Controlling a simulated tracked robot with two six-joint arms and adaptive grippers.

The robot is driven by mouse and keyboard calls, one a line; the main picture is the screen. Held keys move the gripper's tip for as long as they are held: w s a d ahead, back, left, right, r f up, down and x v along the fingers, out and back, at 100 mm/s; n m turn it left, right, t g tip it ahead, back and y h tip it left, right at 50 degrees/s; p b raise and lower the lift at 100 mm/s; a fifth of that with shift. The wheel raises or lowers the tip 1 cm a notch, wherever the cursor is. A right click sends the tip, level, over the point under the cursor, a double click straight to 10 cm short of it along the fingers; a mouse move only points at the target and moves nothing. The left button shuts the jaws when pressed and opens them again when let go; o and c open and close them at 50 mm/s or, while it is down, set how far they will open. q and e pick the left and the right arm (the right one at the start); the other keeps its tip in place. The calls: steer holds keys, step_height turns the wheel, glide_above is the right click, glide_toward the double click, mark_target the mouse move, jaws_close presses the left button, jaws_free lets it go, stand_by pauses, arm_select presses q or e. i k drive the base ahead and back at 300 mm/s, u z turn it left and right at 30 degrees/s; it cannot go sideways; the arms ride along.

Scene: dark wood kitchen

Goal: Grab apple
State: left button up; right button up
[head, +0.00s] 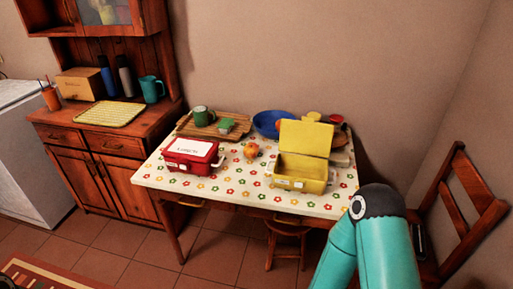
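A small round orange-red fruit (251,151), which looks like the apple, sits on the flowered tabletop (240,188) near its middle. It lies between a red box with a white lid (191,156) and an open yellow box (299,175), apart from both. Another small orange-red patch behind the yellow lid is mostly hidden, and I cannot tell what it is. Teal links of my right arm rise at the lower right, in front of the table's right end. Neither of my grippers can be made out.
The table's front strip is clear.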

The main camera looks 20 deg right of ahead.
mark_target(251, 150)
steer(key=i, duration=0.85)
